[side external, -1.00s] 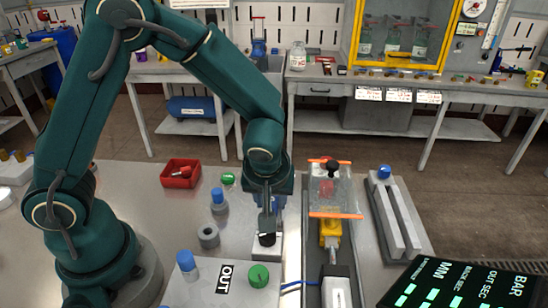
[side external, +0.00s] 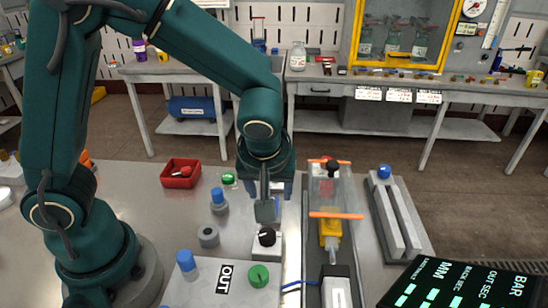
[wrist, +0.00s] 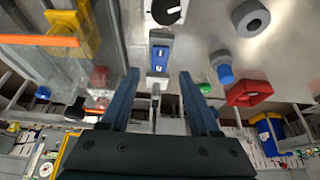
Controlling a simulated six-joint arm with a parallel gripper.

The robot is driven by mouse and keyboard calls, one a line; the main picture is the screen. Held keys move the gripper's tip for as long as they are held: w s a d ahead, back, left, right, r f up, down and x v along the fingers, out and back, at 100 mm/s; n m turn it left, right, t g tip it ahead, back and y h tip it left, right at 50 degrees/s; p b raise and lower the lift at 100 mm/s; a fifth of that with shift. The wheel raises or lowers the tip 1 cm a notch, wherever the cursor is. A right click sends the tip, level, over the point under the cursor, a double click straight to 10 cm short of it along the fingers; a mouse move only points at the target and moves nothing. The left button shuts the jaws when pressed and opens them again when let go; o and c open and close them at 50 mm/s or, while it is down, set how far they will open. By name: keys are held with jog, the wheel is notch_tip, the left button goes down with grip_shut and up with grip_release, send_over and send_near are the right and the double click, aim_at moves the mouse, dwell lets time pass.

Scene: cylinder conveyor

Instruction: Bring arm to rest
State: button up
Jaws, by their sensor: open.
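My arm is bent over the work table. My gripper (side external: 268,193) points down, above and behind the white box with a black knob (side external: 267,237). In the wrist view my gripper (wrist: 159,76) has its two blue fingers spread wide apart, with nothing held between them. The black knob also shows in the wrist view (wrist: 166,10), beyond the fingertips. A blue-and-grey block (wrist: 160,54) lies between the finger lines, past the tips. The grey piece under the gripper in the side view partly overlaps the fingers.
A clear-walled guard with orange bars (side external: 337,188) stands right of the gripper over the conveyor. A red tray (side external: 181,173), a blue-topped cylinder (side external: 218,202), a grey ring (side external: 208,236) and the OUT panel (side external: 206,288) stand left and front. Bare table lies around them.

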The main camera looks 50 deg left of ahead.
jog(key=shift+w+a+r, duration=0.1)
jog(key=shift+a+r, duration=0.05)
jog(key=shift+r, duration=0.05)
jog(key=s+a+r+n+t+h, duration=0.1)
jog(key=s+a+r+t, duration=0.2)
jog(key=r, duration=0.5)
jog(key=s+d+m+g+h, duration=0.1)
jog(key=s+m+h, duration=0.1)
jog(key=s+m, duration=0.7)
jog(key=shift+r+m+h, duration=0.3)
jog(key=shift+r+m, duration=0.05)
jog(key=shift+m, duration=0.15)
jog(key=shift+c, duration=0.3)
